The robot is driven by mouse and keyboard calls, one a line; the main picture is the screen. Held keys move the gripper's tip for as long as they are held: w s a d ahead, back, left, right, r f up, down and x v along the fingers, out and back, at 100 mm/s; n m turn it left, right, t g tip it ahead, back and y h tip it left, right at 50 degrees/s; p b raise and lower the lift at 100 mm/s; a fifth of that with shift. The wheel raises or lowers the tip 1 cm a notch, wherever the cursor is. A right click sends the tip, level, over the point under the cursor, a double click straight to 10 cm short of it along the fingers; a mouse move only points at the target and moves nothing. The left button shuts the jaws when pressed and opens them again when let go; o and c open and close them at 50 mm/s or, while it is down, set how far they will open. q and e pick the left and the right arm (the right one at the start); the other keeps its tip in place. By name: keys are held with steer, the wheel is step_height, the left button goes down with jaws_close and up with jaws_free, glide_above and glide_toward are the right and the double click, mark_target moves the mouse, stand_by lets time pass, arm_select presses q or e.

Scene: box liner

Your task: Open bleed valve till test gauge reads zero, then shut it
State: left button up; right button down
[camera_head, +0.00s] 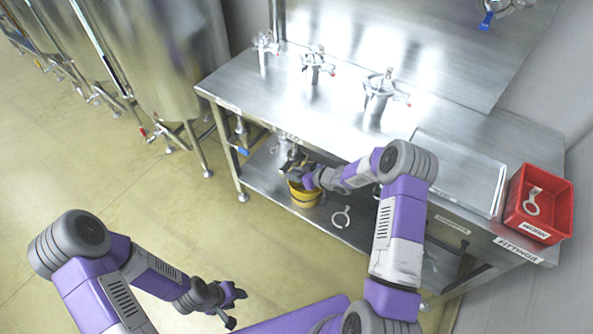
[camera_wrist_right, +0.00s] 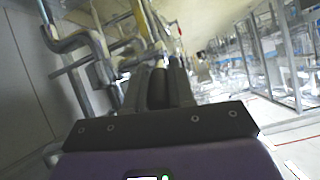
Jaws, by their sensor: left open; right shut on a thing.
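My right gripper (camera_head: 290,165) reaches under the front edge of the steel table, just above a yellow bucket (camera_head: 304,196). In the right wrist view its fingers (camera_wrist_right: 160,68) are close together on a metal fitting among steel pipes (camera_wrist_right: 85,45). The held part is mostly hidden by the fingers; it may be the bleed valve's handle. My left gripper (camera_head: 232,307) is open and empty, low over the floor, well away from the table. No test gauge dial can be read in either view.
Several steel fittings, one with a red-tipped handle (camera_head: 318,66), stand on the steel table (camera_head: 340,125). A red bin (camera_head: 540,203) sits at its right end. A blue handle (camera_head: 243,151) hangs at its left end. Steel tanks (camera_head: 165,60) stand at left. The floor at left is clear.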

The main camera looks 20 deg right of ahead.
steer(key=shift+w+r+g+h+p, duration=0.1)
steer(key=shift+r+g+h+p, duration=0.15)
steer(key=shift+p, duration=0.4)
steer(key=c, duration=1)
jaws_free()
steer(key=shift+a, duration=0.1)
steer(key=shift+o, duration=0.2)
steer(key=s+d+r+p, duration=0.3)
steer(key=s+d, duration=0.7)
steer(key=s, duration=0.2)
steer(key=shift+s, duration=0.4)
steer(key=shift+f, duration=0.1)
